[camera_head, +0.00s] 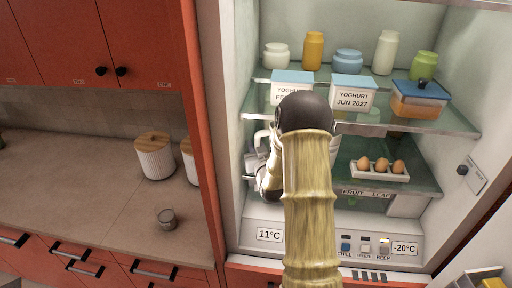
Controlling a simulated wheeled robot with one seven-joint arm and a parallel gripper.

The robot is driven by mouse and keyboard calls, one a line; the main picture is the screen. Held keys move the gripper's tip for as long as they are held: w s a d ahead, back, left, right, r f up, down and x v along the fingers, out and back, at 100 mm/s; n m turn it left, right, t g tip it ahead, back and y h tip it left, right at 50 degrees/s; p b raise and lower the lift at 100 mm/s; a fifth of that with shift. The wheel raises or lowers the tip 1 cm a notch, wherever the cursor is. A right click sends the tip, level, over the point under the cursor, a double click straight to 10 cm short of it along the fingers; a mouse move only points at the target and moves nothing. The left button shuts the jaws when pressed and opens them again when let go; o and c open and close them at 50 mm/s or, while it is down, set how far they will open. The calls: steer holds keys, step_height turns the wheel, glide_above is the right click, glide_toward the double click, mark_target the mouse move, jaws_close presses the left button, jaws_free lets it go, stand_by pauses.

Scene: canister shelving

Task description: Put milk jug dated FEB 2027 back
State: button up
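The fridge (240,190) stands open in front of me. My arm reaches into its left side and covers much of the middle. My gripper (252,168) is mostly hidden behind my arm, at the left below the upper shelf, and I cannot see whether its fingers are open or shut. A pale shape (262,138) shows just above it; it may be part of a milk jug, but most of it is hidden. No label reading FEB 2027 on a milk jug can be read.
The upper shelf (440,124) holds two yoghurt tubs (352,92), several jars and an orange-filled box (418,103). An egg tray (380,175) with three eggs sits lower right. A control panel (330,243) runs below.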

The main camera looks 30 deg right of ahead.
steer(key=shift+o, duration=0.3)
steer(key=shift+r, duration=0.2)
steer(key=shift+s+f, duration=0.15)
steer(key=shift+s, duration=0.15)
steer(key=b+v, duration=0.5)
steer(key=v, duration=0.6)
steer(key=shift+s+b, duration=0.3)
